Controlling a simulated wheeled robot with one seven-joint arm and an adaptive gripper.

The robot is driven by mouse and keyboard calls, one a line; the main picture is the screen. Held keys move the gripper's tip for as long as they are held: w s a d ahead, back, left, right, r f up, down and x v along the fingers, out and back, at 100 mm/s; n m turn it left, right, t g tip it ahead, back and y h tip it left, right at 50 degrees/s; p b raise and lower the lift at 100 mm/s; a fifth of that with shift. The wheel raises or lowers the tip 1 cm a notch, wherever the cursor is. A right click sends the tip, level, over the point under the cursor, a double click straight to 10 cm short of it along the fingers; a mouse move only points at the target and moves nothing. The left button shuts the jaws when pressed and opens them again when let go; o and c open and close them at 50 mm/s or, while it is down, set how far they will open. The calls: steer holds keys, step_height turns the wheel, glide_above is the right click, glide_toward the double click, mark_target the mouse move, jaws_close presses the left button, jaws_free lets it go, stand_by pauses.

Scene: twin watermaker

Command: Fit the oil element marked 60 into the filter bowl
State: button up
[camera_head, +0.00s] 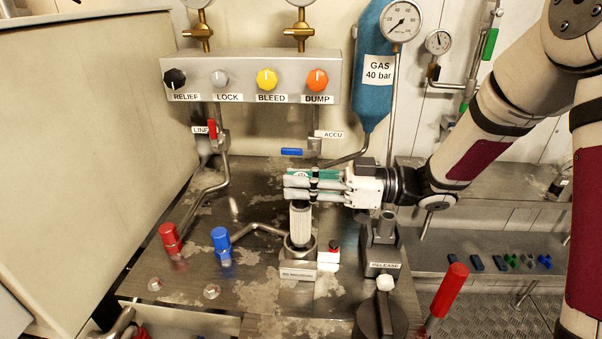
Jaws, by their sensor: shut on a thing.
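My gripper (315,185) reaches in from the right and is shut on the top of a pale cylindrical filter element (301,226). The element is upright, and its lower end is at the mouth of the filter bowl (299,248). I cannot tell how deep it sits in the bowl. No number 60 can be read on the element; the gripper's fingers cover its top. The bowl stands on a small labelled base (298,272) on the worn metal bench.
A small red-capped part (334,247) stands close right of the bowl. The RELEASE block (384,262) is further right. Red (170,238) and blue (221,243) fittings stand to the left. A red-handled lever (449,291) rises at front right. The knob panel (250,77) is behind.

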mark_target(300, 211)
steer(key=shift+f+b, duration=0.55)
steer(key=shift+f, duration=0.75)
steer(key=shift+p, duration=0.75)
stand_by(0.7)
